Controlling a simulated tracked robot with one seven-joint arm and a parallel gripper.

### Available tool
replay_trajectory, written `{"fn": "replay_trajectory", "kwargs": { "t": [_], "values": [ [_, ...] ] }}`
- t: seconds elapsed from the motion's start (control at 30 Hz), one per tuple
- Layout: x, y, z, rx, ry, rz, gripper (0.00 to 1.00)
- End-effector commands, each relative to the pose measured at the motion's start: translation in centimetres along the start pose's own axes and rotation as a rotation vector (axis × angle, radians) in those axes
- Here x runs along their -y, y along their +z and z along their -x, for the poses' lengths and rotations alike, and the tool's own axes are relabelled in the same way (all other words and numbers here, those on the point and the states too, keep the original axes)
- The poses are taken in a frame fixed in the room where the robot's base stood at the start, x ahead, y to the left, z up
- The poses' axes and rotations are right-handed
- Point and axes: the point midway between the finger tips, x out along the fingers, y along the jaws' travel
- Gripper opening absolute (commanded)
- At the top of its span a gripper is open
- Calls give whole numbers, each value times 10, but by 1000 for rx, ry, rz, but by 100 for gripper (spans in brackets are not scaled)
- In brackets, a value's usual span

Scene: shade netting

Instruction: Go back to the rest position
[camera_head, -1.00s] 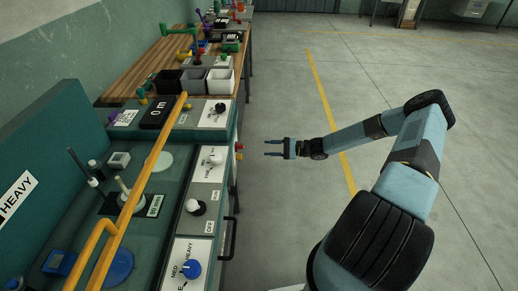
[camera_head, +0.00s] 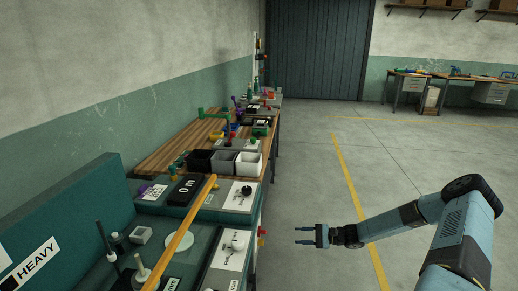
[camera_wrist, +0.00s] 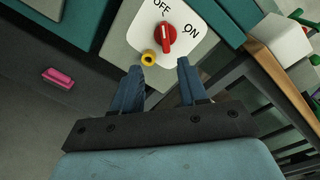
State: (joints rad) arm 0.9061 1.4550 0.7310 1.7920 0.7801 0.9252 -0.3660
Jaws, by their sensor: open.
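My gripper (camera_head: 304,236) is open and empty. In the head view it is held out over the bare floor, to the right of the teal machine (camera_head: 75,205) and apart from it. In the wrist view the two blue fingers of my gripper (camera_wrist: 160,85) stand apart with nothing between them. Beyond the fingertips is a white OFF/ON plate with a red knob (camera_wrist: 166,38). A small yellow ring-shaped part (camera_wrist: 148,58) sits just below the plate. No rest position is marked in the frames.
A wooden bench (camera_head: 165,150) with black, grey and white bins stands beyond the machine. A yellow bar (camera_head: 185,235) crosses the machine top. A pink object (camera_wrist: 58,77) shows in the wrist view. The floor (camera_head: 310,165) right of the benches is clear.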

Motion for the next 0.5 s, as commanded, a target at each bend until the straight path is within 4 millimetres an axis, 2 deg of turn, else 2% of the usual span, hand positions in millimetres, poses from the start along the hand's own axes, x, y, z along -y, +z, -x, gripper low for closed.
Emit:
{"fn": "replay_trajectory", "kwargs": {
  "t": [0.5],
  "values": [
    [34,75,6,-36,427,147,43]
  ]
}}
